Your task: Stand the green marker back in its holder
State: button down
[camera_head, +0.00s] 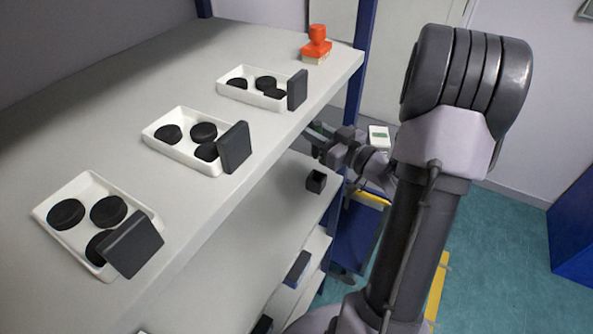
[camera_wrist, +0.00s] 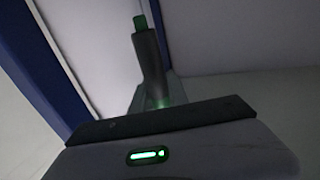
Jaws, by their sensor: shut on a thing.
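My gripper (camera_head: 318,138) is at the front edge of the shelving, below the top shelf's edge and above the lower shelf. It is shut on the green marker (camera_wrist: 140,23), whose green end shows past a dark finger in the wrist view. Most of the marker is hidden by the finger. In the head view the marker is too small and dark to make out clearly. A small black open-topped box (camera_head: 316,182), which looks like the holder, stands on the lower shelf near its front edge, below my gripper. Its inside is dark.
Three white trays (camera_head: 163,150) with black discs and dark upright plates stand on the top shelf (camera_head: 180,262). An orange-red stamp (camera_head: 316,46) stands at its far end. A blue shelf post (camera_head: 359,70) is close behind my gripper. Teal floor (camera_head: 500,270) is clear on the right.

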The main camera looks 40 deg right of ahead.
jog(key=f+b, duration=0.1)
jog(key=f, duration=0.2)
jog(key=f+b, duration=0.1)
jog(key=f, duration=0.2)
jog(key=f+b, duration=0.1)
jog(key=f, duration=0.2)
jog(key=shift+s+d+f, duration=0.1)
jog(key=shift+s+f, duration=0.3)
jog(key=shift+b, duration=0.3)
jog(key=shift+f, duration=0.15)
jog(key=c, duration=1.3)
grip_release()
jog(key=shift+r, duration=0.25)
jog(key=s, duration=0.4)
jog(key=s+d+p, duration=0.1)
jog(key=s, duration=0.3)
jog(key=s+p, duration=0.1)
jog(key=s, duration=0.3)
jog(key=shift+d, duration=0.25)
